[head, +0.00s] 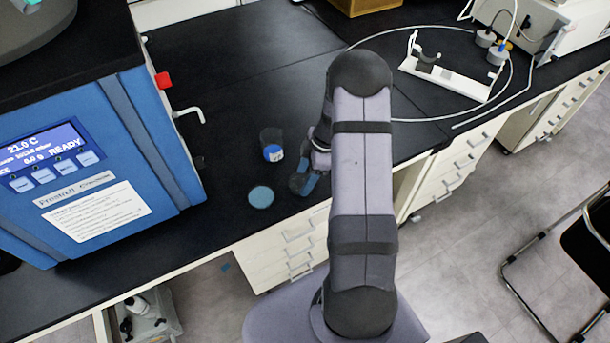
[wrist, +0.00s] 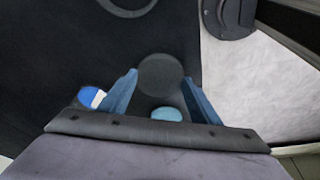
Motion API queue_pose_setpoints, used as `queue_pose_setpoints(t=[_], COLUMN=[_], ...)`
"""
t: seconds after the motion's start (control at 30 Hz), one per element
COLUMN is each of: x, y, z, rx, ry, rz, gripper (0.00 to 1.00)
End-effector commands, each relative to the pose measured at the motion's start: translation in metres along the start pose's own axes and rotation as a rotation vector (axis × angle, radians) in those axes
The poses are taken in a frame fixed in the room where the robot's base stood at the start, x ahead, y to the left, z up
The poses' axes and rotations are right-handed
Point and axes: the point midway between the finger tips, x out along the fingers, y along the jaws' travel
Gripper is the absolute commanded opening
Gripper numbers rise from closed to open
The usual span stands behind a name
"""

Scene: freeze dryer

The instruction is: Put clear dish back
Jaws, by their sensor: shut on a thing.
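A clear, dark-looking round dish (wrist: 160,75) sits between the fingertips of my gripper (wrist: 161,80) in the wrist view. My gripper is shut on it, with one blue finger at each side. In the head view, my gripper (head: 303,183) is low over the front part of the bench, partly hidden by my arm, with the dish (head: 297,184) at its tip. I cannot tell whether the dish touches the bench.
A light-blue disc (head: 261,196) lies on the black bench (head: 235,75) left of my gripper. A clear jar with a blue-and-white part (head: 272,150) stands behind it. The blue freeze dryer (head: 150,125) is at left. A white stand (head: 445,78) is back right.

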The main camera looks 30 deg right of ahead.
Motion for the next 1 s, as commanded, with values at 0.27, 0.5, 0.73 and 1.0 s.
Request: queue_pose_setpoints(t=[0.27, 0.5, 0.73, 1.0], x=[0.002, 0.002, -0.003, -0.037], y=[0.0, 0.0, 0.001, 0.002], z=[0.001, 0.001, 0.0, 0.001], rx=[0.0, 0.0, 0.0, -0.001], ry=[0.0, 0.0, 0.0, 0.0], rz=[0.0, 0.0, 0.001, 0.006], gripper=[0.75, 0.75, 0.75, 0.75])
